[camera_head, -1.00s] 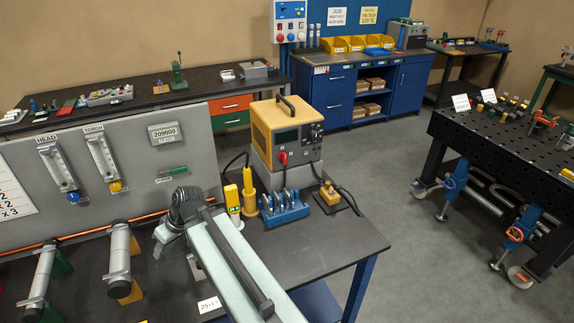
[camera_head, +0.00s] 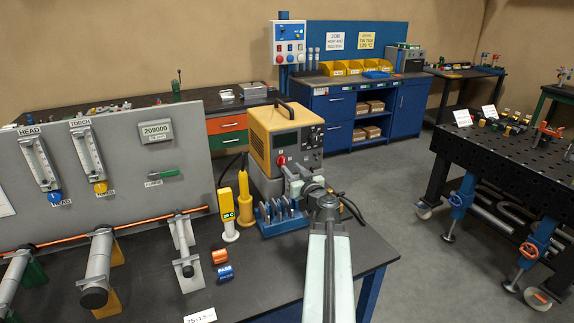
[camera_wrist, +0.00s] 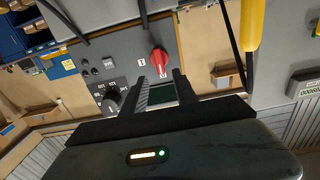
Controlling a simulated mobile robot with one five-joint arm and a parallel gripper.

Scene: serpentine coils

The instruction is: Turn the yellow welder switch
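The yellow welder (camera_head: 262,138) stands on the dark bench in the head view, its grey front panel facing right. Its red switch (camera_head: 281,160) is on that panel, and also shows in the wrist view (camera_wrist: 158,61), where it looks roughly upright. My gripper (camera_head: 289,174) is right in front of the panel, its fingers pointing at the switch. In the wrist view my gripper (camera_wrist: 161,74) is open and empty, with the red switch just beyond and between the fingertips. I cannot tell whether the fingers touch it. A black knob (camera_wrist: 112,103) sits beside the left finger.
A blue rack (camera_head: 280,219) and a yellow bottle-like tool (camera_head: 245,205) stand left of my arm. A yellow handheld meter (camera_head: 228,212) is beside them. Open floor lies to the right of the bench.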

